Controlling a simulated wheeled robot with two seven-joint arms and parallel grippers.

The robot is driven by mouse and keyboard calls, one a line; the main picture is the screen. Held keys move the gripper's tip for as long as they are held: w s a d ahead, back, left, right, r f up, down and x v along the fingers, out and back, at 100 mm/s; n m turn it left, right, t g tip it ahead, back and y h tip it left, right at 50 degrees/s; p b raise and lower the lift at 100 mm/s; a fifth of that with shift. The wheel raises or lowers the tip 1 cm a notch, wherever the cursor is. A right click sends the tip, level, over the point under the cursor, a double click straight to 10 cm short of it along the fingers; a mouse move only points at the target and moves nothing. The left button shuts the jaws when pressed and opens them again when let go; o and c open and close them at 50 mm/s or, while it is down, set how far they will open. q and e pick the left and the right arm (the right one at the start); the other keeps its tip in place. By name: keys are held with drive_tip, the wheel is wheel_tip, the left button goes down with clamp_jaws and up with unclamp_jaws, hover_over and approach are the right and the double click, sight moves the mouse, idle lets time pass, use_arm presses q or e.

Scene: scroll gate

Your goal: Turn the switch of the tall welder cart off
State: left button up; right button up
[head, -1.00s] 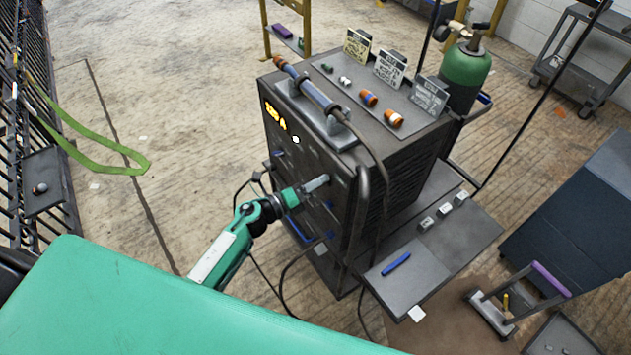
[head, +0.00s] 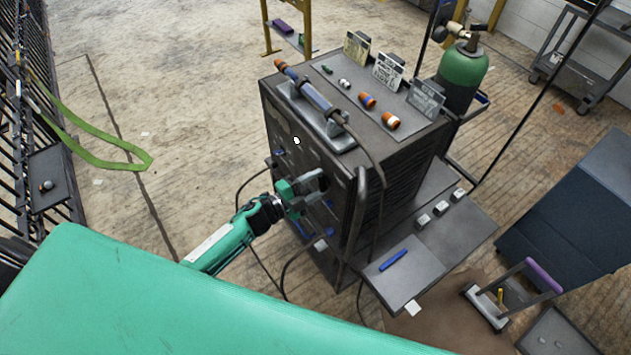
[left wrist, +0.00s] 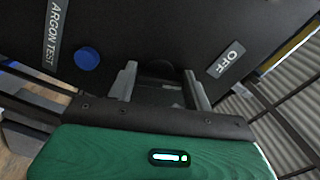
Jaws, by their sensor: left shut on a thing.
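The tall dark welder cart (head: 330,200) stands in the middle of the head view, and its front panel faces left. Its display area is dark. My left gripper (head: 312,188) is at that panel, turned over, and is shut on the switch. In the left wrist view, the fingers (left wrist: 162,88) stand on either side of the dark switch (left wrist: 160,72), which is mostly hidden between them. An OFF label (left wrist: 226,58) is to the right of the switch. A blue button (left wrist: 87,58) and an ARGON TEST label (left wrist: 52,35) are to the left. My right gripper is not in view.
Cables hang beside the panel. A torch (head: 310,95) and several small parts lie on the cart top. A green gas cylinder (head: 463,75) stands behind. A side shelf (head: 440,250) holds a blue marker (head: 393,260). Floor is free left of the cart.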

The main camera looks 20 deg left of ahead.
use_arm(q)
drive_tip(key=shift+f+n+p, duration=0.15)
drive_tip(key=shift+n+p, duration=0.2)
drive_tip(key=shift+n, duration=1.35)
drive_tip(key=o, duration=1)
drive_tip(key=shift+b+v, duration=1.9)
drive_tip(key=shift+v, duration=5.05)
